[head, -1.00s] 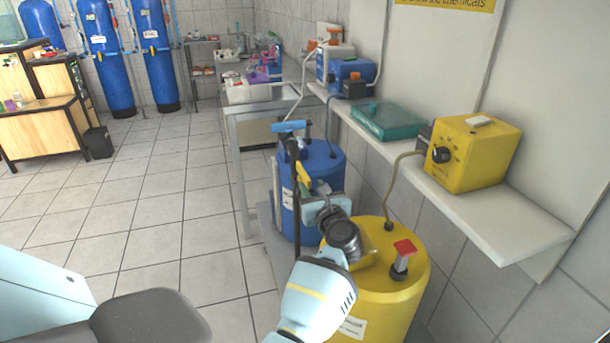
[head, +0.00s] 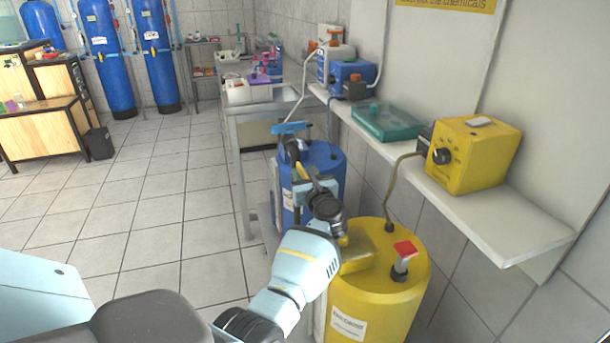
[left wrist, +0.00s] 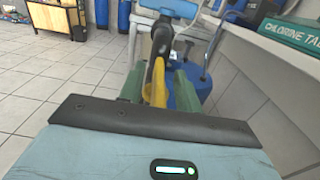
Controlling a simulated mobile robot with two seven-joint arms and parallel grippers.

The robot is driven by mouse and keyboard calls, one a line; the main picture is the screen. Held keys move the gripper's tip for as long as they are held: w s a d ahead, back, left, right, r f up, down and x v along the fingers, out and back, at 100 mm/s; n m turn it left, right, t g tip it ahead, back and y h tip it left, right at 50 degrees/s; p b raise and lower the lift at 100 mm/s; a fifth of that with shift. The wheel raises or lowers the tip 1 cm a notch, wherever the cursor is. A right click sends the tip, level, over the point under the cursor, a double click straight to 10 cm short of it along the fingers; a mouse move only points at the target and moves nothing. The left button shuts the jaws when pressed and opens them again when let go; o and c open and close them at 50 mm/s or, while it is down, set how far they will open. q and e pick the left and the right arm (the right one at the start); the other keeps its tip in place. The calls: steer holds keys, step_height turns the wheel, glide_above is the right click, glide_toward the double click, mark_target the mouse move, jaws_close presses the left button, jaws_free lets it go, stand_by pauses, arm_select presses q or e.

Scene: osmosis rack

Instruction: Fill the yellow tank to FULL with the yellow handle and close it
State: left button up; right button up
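The yellow tank (head: 385,300) stands at the lower middle of the head view, with a label on its front and a red-topped cap (head: 404,250). The yellow handle (head: 302,172) is beyond and left of the tank's top, in front of the blue tank. My left gripper (head: 310,180) is at this handle, its arm crossing in front of the yellow tank. In the left wrist view the yellow handle (left wrist: 155,88) lies between the green fingers. I cannot tell whether they press on it. The fluid level and any FULL mark are not visible. My right gripper is not in view.
A wall shelf (head: 490,215) on the right carries a yellow pump box (head: 474,155) and a green box (head: 388,121). The tiled floor at left is clear.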

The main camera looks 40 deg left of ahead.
arm_select(q)
jaws_close()
